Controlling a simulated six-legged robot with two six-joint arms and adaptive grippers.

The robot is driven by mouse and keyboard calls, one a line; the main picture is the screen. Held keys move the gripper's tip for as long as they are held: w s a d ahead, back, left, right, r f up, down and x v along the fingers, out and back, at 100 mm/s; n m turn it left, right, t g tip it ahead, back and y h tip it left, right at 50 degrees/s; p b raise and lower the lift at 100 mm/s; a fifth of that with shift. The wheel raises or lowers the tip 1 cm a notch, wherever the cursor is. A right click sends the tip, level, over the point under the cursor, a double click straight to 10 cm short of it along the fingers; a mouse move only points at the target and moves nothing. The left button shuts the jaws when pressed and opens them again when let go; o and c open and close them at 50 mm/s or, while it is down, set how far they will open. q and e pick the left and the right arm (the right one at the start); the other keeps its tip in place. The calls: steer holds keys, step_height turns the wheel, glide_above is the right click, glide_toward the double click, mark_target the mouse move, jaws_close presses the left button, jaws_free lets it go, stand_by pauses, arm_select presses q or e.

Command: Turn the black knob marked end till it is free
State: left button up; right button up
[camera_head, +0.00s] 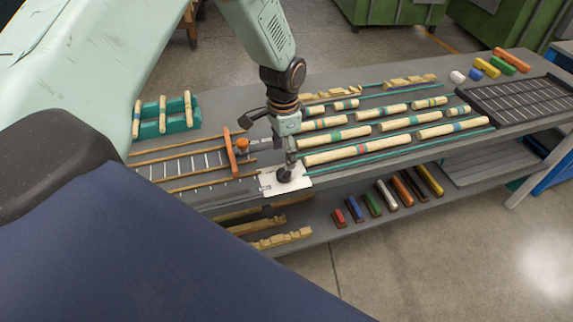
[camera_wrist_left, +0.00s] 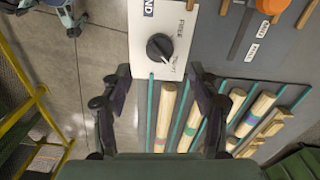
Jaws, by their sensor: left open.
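The black knob (camera_wrist_left: 159,47) sits on a white plate (camera_wrist_left: 205,12) in the left wrist view. The plate carries printed words: part of a word like "END" at the top, one like "FREE" at the side, and a smaller one below. A light mark on the knob points to the lower right, towards the smaller word. In the head view the knob (camera_head: 285,175) shows on the white plate (camera_head: 299,185) at the bench's front edge. My left gripper (camera_wrist_left: 160,76) is open, its fingers apart on either side below the knob, not touching it. My right gripper is not in view.
Several turned wood pieces with coloured bands (camera_head: 372,147) lie in rows right of the plate. An orange bar (camera_head: 229,152) crosses the wooden rails at left. A teal rack (camera_head: 166,121) holds short pieces. A dark tray (camera_head: 515,100) is at right. A lower shelf holds coloured blocks.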

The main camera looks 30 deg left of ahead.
mark_target(284, 170)
arm_select(q)
step_height(284, 170, down, 6)
steer(key=shift+f, duration=0.4)
steer(key=shift+s, duration=0.25)
steer(key=shift+w+f, duration=0.1)
steer(key=shift+w, duration=0.2)
steer(key=c, duration=0.4)
steer(key=shift+s, duration=0.15)
steer(key=c, duration=0.6)
steer(key=shift+c, duration=0.8)
